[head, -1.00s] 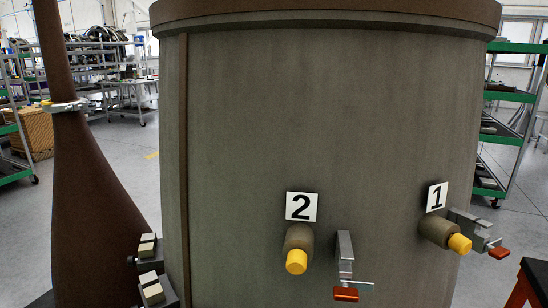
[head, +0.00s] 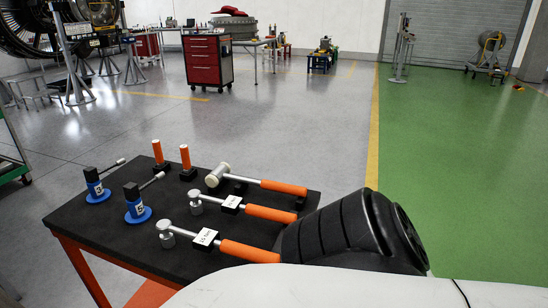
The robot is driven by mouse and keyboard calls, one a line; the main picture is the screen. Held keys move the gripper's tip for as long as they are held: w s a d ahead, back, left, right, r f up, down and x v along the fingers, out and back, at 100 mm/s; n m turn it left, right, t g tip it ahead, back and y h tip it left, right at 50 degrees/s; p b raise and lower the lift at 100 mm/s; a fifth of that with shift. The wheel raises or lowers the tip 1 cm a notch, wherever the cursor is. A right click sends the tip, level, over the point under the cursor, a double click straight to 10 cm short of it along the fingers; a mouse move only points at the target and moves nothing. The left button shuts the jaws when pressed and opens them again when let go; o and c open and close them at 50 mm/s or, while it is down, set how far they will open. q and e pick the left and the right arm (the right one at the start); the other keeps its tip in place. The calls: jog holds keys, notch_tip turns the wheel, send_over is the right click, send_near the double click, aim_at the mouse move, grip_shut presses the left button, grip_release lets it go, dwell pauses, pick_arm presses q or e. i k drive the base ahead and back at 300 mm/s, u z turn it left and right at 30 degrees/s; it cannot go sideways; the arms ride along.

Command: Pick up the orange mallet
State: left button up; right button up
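The orange mallet (head: 283,187) lies on a black-topped table in the head view. It has an orange handle pointing right and a pale cylindrical head at its left end. It rests along the table's far right side, on small dark supports. Neither gripper shows in the head view. A black ribbed part and a white part, which look like my own body, cover the table's near right corner.
The black table (head: 85,220) has an orange frame. Two labelled orange-handled tools (head: 270,213) lie nearer than the mallet. Two upright orange-handled tools (head: 157,150) and two blue-based tools (head: 138,211) stand left. A red cabinet (head: 207,62) is far off; open floor lies beyond.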

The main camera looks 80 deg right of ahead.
aim_at(221, 172)
jog(key=u, duration=1.2)
jog(key=k, duration=1.05)
jog(key=z, duration=2.05)
